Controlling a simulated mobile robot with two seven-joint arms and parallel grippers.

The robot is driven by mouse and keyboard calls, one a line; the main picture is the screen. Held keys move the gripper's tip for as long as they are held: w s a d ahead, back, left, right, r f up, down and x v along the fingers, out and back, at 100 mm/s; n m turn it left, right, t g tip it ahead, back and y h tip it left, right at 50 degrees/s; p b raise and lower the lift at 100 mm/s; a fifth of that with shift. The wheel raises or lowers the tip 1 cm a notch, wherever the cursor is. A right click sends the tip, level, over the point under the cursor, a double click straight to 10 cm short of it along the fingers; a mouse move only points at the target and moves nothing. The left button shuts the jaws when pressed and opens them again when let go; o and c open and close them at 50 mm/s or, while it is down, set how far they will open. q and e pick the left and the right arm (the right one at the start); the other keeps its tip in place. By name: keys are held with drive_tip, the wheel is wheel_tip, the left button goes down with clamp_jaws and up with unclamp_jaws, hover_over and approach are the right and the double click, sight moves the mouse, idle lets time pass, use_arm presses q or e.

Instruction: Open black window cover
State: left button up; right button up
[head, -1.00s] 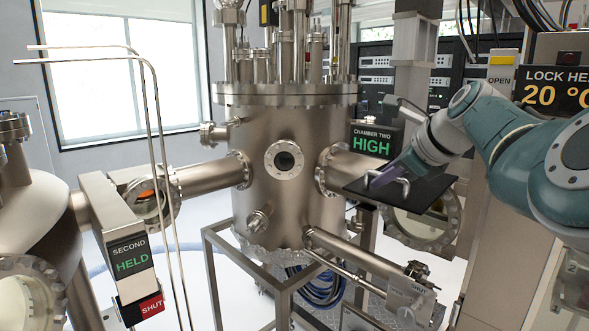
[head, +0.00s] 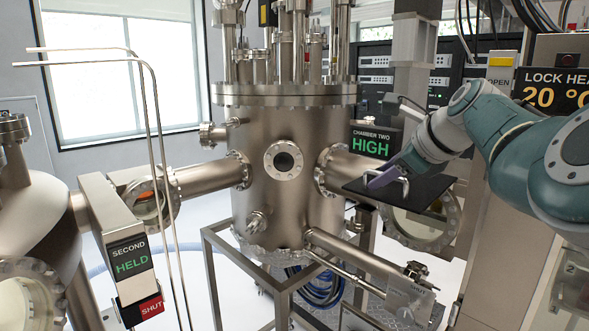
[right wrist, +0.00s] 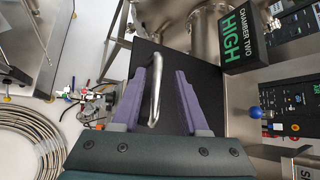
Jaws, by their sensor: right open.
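The black window cover (head: 428,194) is a flat dark plate that looks nearly level, just above a round flanged glass port (head: 425,228) on the right side of the chamber. It has a bent silver handle (head: 402,186). My right gripper (head: 385,178) has purple fingers and is at the handle. In the right wrist view, the black cover (right wrist: 205,85) lies behind the open fingers (right wrist: 166,72), and the silver handle (right wrist: 157,88) stands between them. I cannot tell whether a finger touches it. My left gripper is not in view.
The steel chamber (head: 283,195) stands left of the cover. A "CHAMBER TWO HIGH" sign (head: 371,141) is close behind the gripper. A steel pipe with a valve (head: 408,292) runs below. A cabinet (head: 515,190) stands at the right. Coiled hose (right wrist: 30,140) lies on the floor.

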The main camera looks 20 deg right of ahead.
drive_tip(key=b+v, duration=0.3)
drive_tip(key=v, duration=0.7)
idle(0.5)
